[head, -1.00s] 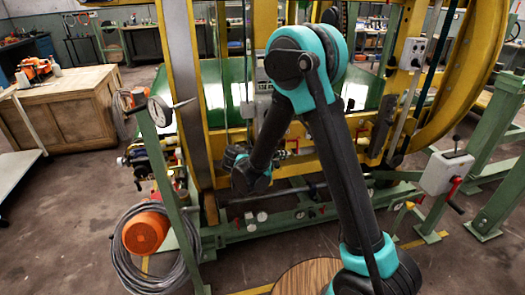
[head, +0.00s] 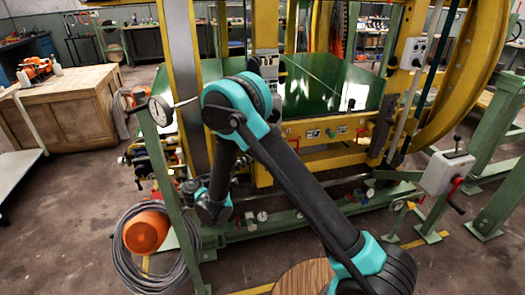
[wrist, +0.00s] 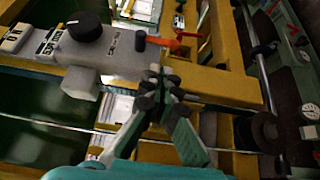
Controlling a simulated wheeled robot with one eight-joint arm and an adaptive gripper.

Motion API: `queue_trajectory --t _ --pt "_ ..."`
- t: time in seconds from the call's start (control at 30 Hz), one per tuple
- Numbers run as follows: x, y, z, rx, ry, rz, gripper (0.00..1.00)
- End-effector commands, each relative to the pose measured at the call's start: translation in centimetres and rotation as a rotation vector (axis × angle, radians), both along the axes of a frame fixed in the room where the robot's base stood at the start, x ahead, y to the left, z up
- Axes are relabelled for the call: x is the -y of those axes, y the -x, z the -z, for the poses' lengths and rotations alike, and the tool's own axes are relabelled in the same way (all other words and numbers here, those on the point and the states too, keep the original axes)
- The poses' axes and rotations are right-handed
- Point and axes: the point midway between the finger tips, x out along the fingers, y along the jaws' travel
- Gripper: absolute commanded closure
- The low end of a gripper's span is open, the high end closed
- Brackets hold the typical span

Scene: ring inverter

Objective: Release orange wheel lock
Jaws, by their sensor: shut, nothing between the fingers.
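In the wrist view, an orange lever (wrist: 172,42), which looks like the orange wheel lock, sticks out beside a grey box (wrist: 105,55) with a black knob. The box is mounted on the yellow frame. My gripper (wrist: 160,82) has its fingertips together, with nothing held. In the picture, the tips are just below the orange lever; a gap shows between them, but the depth is hard to tell. In the head view, my wrist (head: 213,205) hangs low at the left of the machine. I cannot make out the lever or the fingertips there.
The yellow ring frame (head: 180,80) stands close to my arm. A grey box (head: 447,173) with a red lever stands at the right.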

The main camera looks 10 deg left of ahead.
Motion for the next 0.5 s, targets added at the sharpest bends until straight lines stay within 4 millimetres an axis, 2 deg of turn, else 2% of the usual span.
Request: queue_trajectory --t 0.17,0.5 --pt "0.7 -0.9 0.0 -0.001 -0.001 0.002 1.00" --pt "4.0 -5.5 0.0 -0.001 -0.001 0.004 1.00"
